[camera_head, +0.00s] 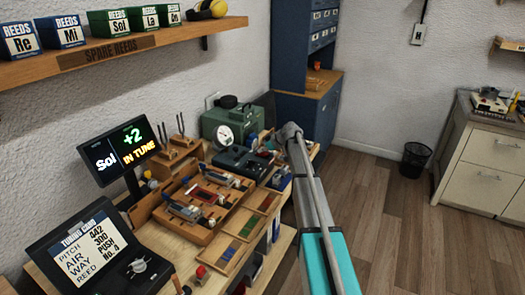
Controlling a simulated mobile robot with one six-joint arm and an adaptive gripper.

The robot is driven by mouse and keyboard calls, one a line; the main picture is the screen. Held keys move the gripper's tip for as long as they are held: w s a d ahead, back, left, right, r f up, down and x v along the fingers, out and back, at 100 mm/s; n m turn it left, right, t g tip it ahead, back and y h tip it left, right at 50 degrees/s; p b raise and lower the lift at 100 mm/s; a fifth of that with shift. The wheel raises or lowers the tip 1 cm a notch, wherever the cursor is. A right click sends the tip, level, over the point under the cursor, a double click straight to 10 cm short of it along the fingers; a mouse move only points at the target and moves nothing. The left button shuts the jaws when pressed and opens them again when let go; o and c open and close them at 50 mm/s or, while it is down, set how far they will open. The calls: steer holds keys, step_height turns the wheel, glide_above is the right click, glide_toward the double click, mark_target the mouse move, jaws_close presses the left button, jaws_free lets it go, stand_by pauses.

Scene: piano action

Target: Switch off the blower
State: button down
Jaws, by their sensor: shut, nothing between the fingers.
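The blower appears to be the green box (232,121) with a round white gauge (224,136), standing at the back of the workbench against the wall. A dark low box (241,160) with small controls sits in front of it. The switch and its position are too small to tell. My arm reaches in from the lower right, and its grey wrist is just right of the green box. My gripper (267,142) is small and dark beside the wrist, near the right end of these boxes. It is shut and empty; its fingertips are hard to make out, and contact cannot be told.
A display (120,152) reads "Sol +2 IN TUNE". A tuning card screen (87,246) stands at the front left. A wooden tray (190,215) with metal parts fills the bench middle. A shelf (130,45) of reed boxes hangs above. Open floor lies right.

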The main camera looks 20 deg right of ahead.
mark_target(266, 154)
steer(key=shift+s+d, duration=0.65)
steer(key=shift+d, duration=0.1)
steer(key=shift+f, duration=0.1)
steer(key=shift+r, duration=0.25)
steer(key=shift+r+p, duration=0.25)
steer(key=shift+p, duration=0.25)
step_height(266, 154, up, 3)
steer(key=p, duration=0.3)
steer(key=shift+s+r, duration=0.1)
steer(key=shift+r, duration=0.1)
steer(key=p+v, duration=0.6)
steer(key=v, duration=0.4)
steer(key=shift+s+d+f, duration=0.2)
steer(key=shift+d+f, duration=0.05)
steer(key=shift+f, duration=0.15)
